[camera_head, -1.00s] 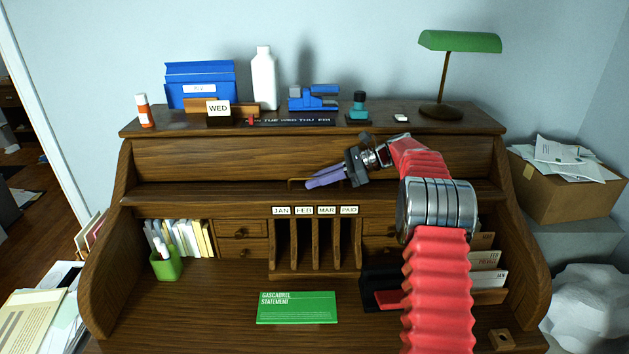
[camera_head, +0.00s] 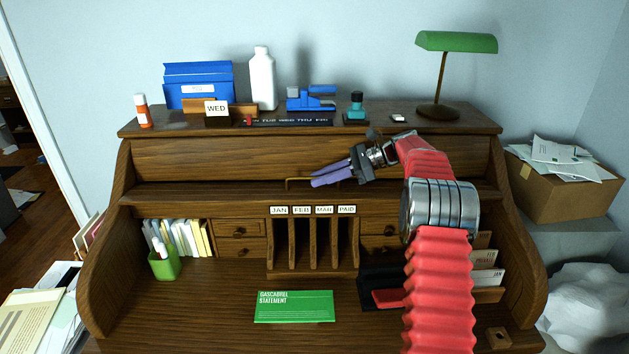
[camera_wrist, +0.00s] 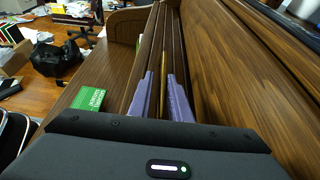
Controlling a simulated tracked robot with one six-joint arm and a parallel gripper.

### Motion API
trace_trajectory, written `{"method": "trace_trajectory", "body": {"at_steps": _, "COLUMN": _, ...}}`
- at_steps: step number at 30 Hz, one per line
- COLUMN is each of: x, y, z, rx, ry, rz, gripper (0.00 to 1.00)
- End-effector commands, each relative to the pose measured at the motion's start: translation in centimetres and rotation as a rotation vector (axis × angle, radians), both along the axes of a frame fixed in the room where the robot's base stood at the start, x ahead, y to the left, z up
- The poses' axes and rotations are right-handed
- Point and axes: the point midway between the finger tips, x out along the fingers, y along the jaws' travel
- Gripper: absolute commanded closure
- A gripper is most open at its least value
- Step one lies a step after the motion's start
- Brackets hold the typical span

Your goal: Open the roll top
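The roll top (camera_head: 200,190) of the wooden desk is raised. Its front edge lies just under the desk's top shelf, and the cubbies below are exposed. A thin brass handle (camera_head: 290,184) runs along that edge. My gripper (camera_head: 313,177) is at the handle and covers its right part. Its two purple fingers are a little apart. In the wrist view the fingers (camera_wrist: 162,75) straddle a narrow gap, with a brass strip (camera_wrist: 163,52) showing between and beyond them. Whether they touch it cannot be told.
A green statement (camera_head: 295,306) lies on the desktop, with a black tray (camera_head: 378,285) to its right. The top shelf holds a blue box (camera_head: 198,85), a white bottle (camera_head: 262,80) and a green lamp (camera_head: 456,42). A cardboard box (camera_head: 565,185) stands right of the desk.

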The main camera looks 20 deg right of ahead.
Motion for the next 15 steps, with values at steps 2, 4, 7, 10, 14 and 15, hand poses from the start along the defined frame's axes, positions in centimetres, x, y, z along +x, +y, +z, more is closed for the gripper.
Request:
{"method": "trace_trajectory", "body": {"at_steps": 2, "x": -0.3, "y": -1.4, "z": 0.5, "rx": -0.001, "ry": -0.001, "rz": -0.004, "gripper": 0.83}}
{"method": "trace_trajectory", "body": {"at_steps": 4, "x": -0.6, "y": -2.5, "z": 0.9, "rx": -0.001, "ry": 0.000, "rz": -0.002, "gripper": 0.83}}
{"method": "trace_trajectory", "body": {"at_steps": 7, "x": -1.1, "y": -4.0, "z": 1.7, "rx": -0.001, "ry": -0.001, "rz": -0.001, "gripper": 0.83}}
{"method": "trace_trajectory", "body": {"at_steps": 10, "x": -1.5, "y": -5.6, "z": 2.3, "rx": 0.000, "ry": 0.000, "rz": -0.002, "gripper": 0.83}}
{"method": "trace_trajectory", "body": {"at_steps": 14, "x": -2.0, "y": -7.4, "z": 3.1, "rx": 0.000, "ry": -0.001, "rz": -0.002, "gripper": 0.83}}
{"method": "trace_trajectory", "body": {"at_steps": 15, "x": -2.2, "y": -8.0, "z": 3.3, "rx": 0.000, "ry": 0.000, "rz": -0.002, "gripper": 0.83}}
